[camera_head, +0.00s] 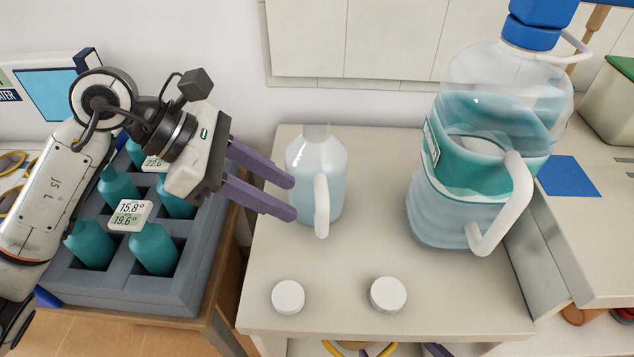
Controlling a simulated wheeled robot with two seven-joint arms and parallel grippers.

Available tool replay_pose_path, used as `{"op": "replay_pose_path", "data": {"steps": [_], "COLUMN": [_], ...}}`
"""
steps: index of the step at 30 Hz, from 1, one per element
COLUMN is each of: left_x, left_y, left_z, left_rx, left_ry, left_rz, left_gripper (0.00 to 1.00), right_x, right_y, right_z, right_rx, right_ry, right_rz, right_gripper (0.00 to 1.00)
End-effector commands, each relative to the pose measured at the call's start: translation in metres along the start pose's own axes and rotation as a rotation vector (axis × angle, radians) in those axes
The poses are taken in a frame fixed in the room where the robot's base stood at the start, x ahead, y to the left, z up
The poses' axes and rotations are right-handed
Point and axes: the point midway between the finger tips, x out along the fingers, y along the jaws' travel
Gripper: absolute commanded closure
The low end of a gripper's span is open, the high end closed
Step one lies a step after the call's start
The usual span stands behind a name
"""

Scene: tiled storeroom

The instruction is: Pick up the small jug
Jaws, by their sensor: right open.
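The small jug (304,165) is a clear, pale-blue bottle with a white handle. It stands upright on the light table, left of the large jug (468,195). The large jug has a teal label, a blue cap and a white handle. My left gripper (293,198) comes in from the left, with its two purple fingers apart and nothing held between them. Its fingertips overlap the left edge of the small jug in the picture; I cannot tell whether they touch it. My right gripper is not in view.
Two white caps, a left one (288,297) and a right one (388,295), lie on the table (340,262) in front of the jugs. A grey crate (130,290) with several teal bottles is at the left. A wall stands behind. The table between the jugs is clear.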

Motion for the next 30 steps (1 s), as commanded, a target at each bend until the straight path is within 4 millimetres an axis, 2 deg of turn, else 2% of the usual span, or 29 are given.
{"op": "replay_pose_path", "data": {"steps": [6,13,21,30], "left_x": [0.034,0.053,0.091,0.096], "left_y": [-0.002,-0.003,-0.004,-0.003], "left_z": [0.000,0.001,0.000,0.000], "left_rx": [-0.001,-0.001,-0.001,0.000], "left_ry": [0.001,-0.002,-0.002,0.000], "left_rz": [-0.006,-0.007,-0.006,-0.003], "left_gripper": [0.61,0.61,0.61,0.61], "right_x": [-0.002,-0.003,-0.004,-0.003], "right_y": [-0.001,-0.001,-0.001,-0.001], "right_z": [0.005,0.005,0.004,0.004], "right_rx": [0.002,0.002,0.002,0.001], "right_ry": [-0.011,-0.012,-0.012,-0.011], "right_rz": [-0.001,-0.001,-0.001,-0.001], "right_gripper": [0.00,0.00,0.00,0.00]}}
